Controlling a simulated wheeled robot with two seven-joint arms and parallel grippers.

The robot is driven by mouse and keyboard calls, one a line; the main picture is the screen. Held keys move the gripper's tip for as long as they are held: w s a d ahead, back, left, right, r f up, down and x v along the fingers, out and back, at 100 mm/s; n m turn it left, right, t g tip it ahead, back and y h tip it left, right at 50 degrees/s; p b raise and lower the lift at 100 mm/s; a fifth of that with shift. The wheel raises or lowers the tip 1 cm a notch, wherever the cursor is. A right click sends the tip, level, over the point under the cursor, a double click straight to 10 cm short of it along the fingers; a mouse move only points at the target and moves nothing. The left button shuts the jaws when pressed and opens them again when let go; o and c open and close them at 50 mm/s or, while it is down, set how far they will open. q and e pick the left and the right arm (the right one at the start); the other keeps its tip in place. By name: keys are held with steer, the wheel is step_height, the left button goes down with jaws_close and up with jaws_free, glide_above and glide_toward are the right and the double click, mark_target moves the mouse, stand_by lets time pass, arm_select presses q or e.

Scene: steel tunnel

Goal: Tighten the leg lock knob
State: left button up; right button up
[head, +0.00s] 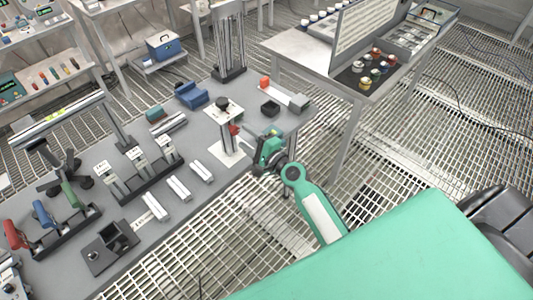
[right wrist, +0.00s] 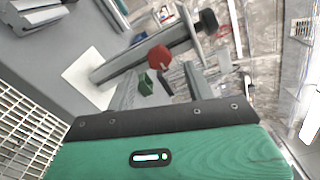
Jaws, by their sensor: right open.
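A small stand (head: 227,141) with a grey post rises from a white plate on the workbench. A black knob (head: 222,103) sits on its top, and a red knob (head: 234,129) sticks out of its side. My right gripper (head: 248,135) is just right of the post, close to the red knob. In the right wrist view the red knob (right wrist: 159,57) shows between the open fingers (right wrist: 160,76), near their tips. Contact cannot be told. The black knob (right wrist: 208,20) is beyond, at upper right. My left gripper is not in view.
A steel table (head: 300,52) stands at back right. Grated floor lies between them.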

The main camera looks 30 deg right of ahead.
steer(key=b+v, duration=0.2)
steer(key=v, duration=0.8)
